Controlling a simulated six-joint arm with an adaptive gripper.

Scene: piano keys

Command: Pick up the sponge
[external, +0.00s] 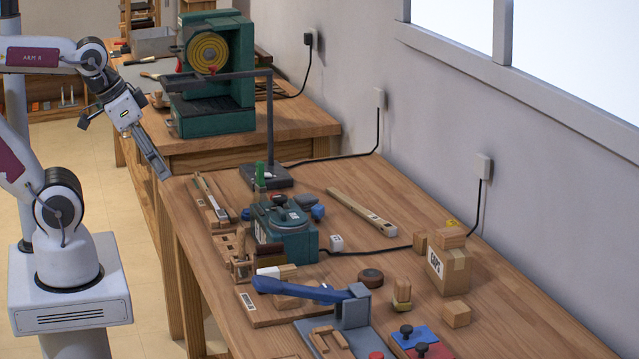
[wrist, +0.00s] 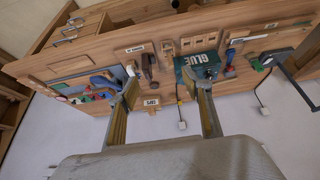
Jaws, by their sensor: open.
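I cannot pick out the sponge with certainty. A small block with a wooden-looking top and a yellow-green base (external: 402,304) stands on the workbench (external: 355,190), left of the cardboard box. A small yellow piece (external: 453,223) shows partly behind the wooden blocks on that box; either could be it. My gripper (external: 162,172) is beyond the bench's left edge, raised and far from both. In the wrist view my gripper (wrist: 164,86) has its two fingers spread apart with nothing held between them. The bench appears beyond the fingers, tilted.
A teal glue machine (external: 285,230), a blue-handled lever tool (external: 310,291), a labelled cardboard box (external: 449,270) and a dark lamp stand (external: 270,130) stand on the bench. A green machine (external: 215,75) sits on the rear bench. The bench's right rear strip is fairly clear.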

